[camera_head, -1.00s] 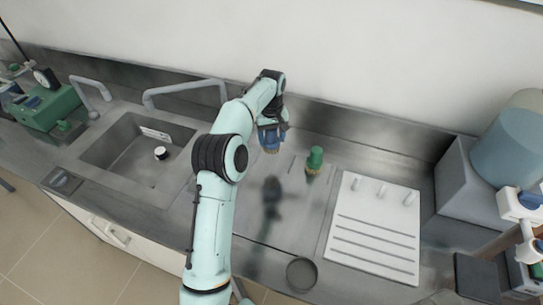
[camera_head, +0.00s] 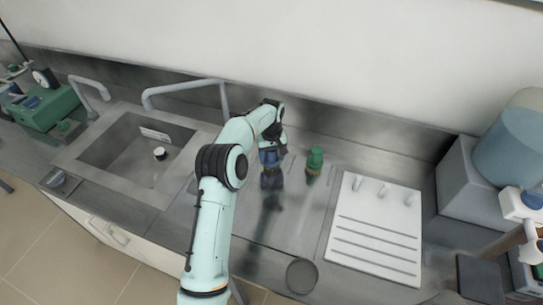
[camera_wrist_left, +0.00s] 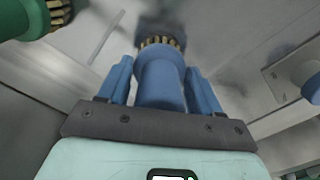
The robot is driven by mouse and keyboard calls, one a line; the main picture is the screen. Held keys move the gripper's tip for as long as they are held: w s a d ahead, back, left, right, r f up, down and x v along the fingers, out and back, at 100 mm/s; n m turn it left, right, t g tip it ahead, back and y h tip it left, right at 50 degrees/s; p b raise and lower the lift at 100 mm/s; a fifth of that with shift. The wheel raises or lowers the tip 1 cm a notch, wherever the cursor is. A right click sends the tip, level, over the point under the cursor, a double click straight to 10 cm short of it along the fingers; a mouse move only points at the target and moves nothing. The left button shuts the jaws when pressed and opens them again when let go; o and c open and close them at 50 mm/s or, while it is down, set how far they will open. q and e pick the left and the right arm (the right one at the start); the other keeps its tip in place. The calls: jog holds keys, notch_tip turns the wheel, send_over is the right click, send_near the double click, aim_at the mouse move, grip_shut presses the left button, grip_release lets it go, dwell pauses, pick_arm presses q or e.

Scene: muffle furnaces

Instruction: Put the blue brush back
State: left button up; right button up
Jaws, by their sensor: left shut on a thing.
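The blue brush (camera_wrist_left: 160,75) has a blue handle and tan bristles and points away from my wrist in the left wrist view. My left gripper (camera_head: 271,160) is shut on its handle, with one blue finger on each side. In the head view the blue brush (camera_head: 270,168) is held bristles down, low over the steel counter left of the green brush. I cannot tell whether the bristles touch the counter. The green brush (camera_head: 314,160) stands upright on the counter, and part of it shows at the top left of the left wrist view (camera_wrist_left: 32,18).
A white ribbed drying board with pegs (camera_head: 375,236) lies right of the green brush. A round dark dish (camera_head: 302,275) sits at the front edge. The sink (camera_head: 135,155) with its grey tap (camera_head: 185,88) is to the left. The steel wall (camera_head: 360,135) runs behind.

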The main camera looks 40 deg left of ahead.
pick_arm(q)
jog(key=shift+f, duration=0.1)
jog(key=o, duration=1)
notch_tip(320, 180, up, 11)
jog(key=shift+w+r+p, duration=0.1)
jog(key=shift+w+p, duration=0.05)
jog(key=shift+p, duration=0.5)
jog(key=shift+r, duration=0.3)
jog(key=shift+s+r, duration=0.25)
pick_arm(e)
jog(key=shift+w+r, duration=0.8)
jog(key=shift+w, duration=0.2)
pick_arm(q)
jog(key=shift+w, duration=0.1)
jog(key=shift+f, duration=0.1)
pick_arm(e)
jog(key=shift+s, duration=0.1)
